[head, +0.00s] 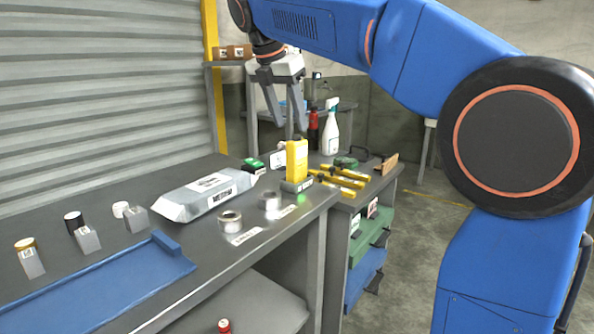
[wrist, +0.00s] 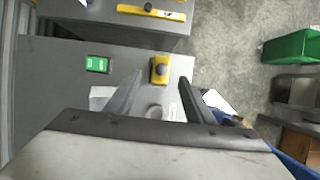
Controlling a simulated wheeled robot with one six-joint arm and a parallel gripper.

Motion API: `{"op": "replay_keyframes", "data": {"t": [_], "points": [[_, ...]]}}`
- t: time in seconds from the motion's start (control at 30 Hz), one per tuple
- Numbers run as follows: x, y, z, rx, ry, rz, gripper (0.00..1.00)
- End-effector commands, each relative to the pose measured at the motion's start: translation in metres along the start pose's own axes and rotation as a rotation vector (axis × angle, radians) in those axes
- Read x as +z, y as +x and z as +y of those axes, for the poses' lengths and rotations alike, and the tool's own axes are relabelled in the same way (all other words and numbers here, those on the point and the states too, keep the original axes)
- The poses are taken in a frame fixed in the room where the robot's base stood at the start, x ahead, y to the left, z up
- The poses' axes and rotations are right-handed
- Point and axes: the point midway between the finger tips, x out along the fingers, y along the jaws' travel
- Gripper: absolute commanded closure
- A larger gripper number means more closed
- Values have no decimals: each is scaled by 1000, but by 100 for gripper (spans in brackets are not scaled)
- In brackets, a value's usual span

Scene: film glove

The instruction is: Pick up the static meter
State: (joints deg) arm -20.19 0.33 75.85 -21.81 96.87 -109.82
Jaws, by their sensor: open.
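The static meter (head: 297,160) appears to be the yellow upright device standing in a small grey base (head: 297,186) near the bench's right end. In the wrist view it shows from above as a yellow block with a dark round spot (wrist: 160,69). My gripper (head: 292,124) is open and empty, pointing down above the meter, with a gap between its fingertips and the top. In the wrist view the meter lies between and just beyond the fingertips (wrist: 161,80). Nothing hides it there.
Beside the meter are a green box (head: 252,165), metal rolls (head: 230,221) and a grey film pack (head: 207,196). A blue tray (head: 100,290) lies at front left.

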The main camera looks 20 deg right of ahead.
Motion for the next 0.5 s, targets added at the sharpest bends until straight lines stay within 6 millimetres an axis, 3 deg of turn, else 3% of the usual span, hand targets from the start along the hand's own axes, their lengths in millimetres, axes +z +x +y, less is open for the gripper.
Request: {"op": "replay_keyframes", "data": {"t": [0.2, 0.5], "points": [[0, 36, -1, -2, 1, 1, 52], [1, 56, -1, 0, 2, 1, 52]]}}
